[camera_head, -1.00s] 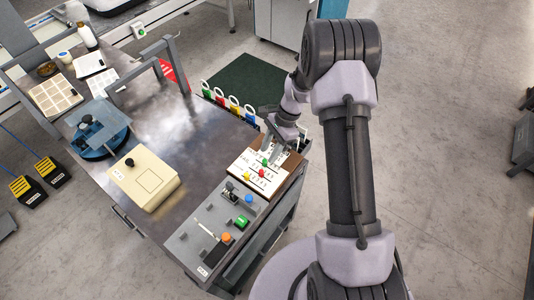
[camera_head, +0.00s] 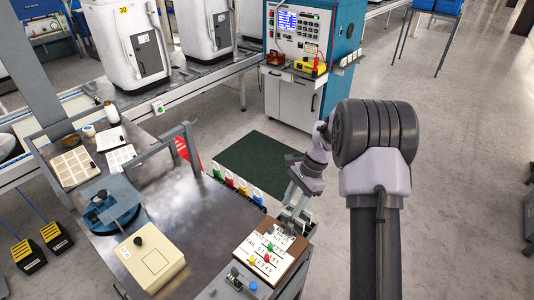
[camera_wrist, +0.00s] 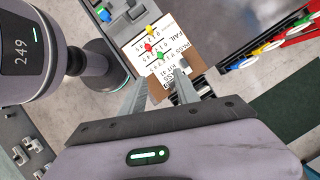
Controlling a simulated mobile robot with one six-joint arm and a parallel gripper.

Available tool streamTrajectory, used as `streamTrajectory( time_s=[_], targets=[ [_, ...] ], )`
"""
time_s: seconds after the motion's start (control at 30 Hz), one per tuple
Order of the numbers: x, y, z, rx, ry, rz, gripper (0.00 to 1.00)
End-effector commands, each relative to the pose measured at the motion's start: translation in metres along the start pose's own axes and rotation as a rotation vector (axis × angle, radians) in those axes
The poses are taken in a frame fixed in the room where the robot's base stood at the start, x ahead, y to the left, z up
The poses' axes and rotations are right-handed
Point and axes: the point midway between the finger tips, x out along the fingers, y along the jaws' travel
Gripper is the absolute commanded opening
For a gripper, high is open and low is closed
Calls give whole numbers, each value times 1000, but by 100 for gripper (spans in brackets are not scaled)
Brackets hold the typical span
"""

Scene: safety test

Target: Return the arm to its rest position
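My gripper (camera_head: 287,214) hangs at the end of my arm, close to the far edge of a board with PASS and FAIL markings (camera_head: 262,244). In the wrist view my gripper (camera_wrist: 163,70) has its two fingers apart, with part of the board visible between them and nothing held. The board (camera_wrist: 140,62) carries small green, yellow and red pegs. I cannot tell whether the fingertips touch the board.
The dark metal table (camera_head: 170,190) holds a beige box (camera_head: 152,262), a blue round fixture (camera_head: 108,208) and a white tray (camera_head: 74,167). Coloured tags hang along its far edge. A teal test cabinet (camera_head: 310,65) stands beyond a green mat (camera_head: 250,160). Open floor lies right.

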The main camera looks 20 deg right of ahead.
Motion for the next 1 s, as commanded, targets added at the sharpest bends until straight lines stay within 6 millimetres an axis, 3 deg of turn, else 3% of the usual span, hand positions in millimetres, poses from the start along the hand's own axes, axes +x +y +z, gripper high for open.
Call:
streamTrajectory(
  time_s=[0.07, 0.13, 0.23, 0.3, 0.37, 0.5, 0.6, 0.7, 1.0],
  targets=[
    [-9, 0, 7, -22, 12, -9, 38],
    [-35, 3, 30, -94, 49, -36, 38],
    [-86, 24, 89, -278, 144, -96, 38],
    [-115, 53, 134, -426, 221, -142, 38],
    [-131, 83, 167, -550, 288, -180, 38],
    [-138, 155, 219, -808, 432, -263, 38],
    [-129, 192, 235, -936, 509, -304, 38],
    [-122, 211, 241, -1008, 554, -327, 38],
    [-119, 217, 242, -1031, 569, -335, 38]
  ],
)
